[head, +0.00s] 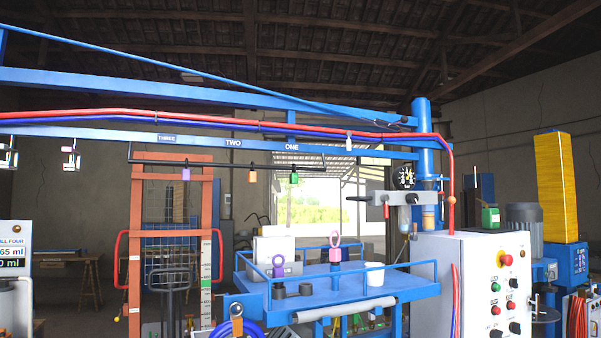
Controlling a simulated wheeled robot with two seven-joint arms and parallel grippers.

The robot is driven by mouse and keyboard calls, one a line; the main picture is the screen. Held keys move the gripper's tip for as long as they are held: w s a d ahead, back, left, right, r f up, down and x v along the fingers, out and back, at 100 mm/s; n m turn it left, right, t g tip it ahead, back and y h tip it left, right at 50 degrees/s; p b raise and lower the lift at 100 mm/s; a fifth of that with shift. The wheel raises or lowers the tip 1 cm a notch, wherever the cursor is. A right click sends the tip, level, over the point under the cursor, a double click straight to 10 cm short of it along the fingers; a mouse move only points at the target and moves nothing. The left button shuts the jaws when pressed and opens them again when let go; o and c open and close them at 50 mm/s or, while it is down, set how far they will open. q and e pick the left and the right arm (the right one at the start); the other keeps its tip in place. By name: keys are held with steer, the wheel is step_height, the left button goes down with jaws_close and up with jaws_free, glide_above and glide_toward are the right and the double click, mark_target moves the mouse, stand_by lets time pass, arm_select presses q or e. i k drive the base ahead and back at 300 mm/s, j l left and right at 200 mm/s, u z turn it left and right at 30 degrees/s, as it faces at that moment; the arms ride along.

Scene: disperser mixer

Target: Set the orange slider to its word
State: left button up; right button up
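The orange slider (253,175) hangs from a dark thin rail (220,165) under the blue overhead beam. A purple slider (185,174) hangs to its left and a green slider (294,177) to its right. Word labels sit on the beam above: THREE (167,138), TWO (233,142) and ONE (291,147). The orange slider is between TWO and ONE, a little right of TWO. The green slider is roughly below ONE, the purple one slightly right of THREE. Neither of my grippers is in view.
Below stands a blue railed tray (400,291) with a white cup (374,274), a pink-topped ring piece (335,250) and a white box (274,248). A grey control cabinet (440,270) stands at the right. An orange frame (137,230) stands behind at the left.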

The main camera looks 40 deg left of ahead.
mark_target(252, 175)
steer(key=u, duration=1.45)
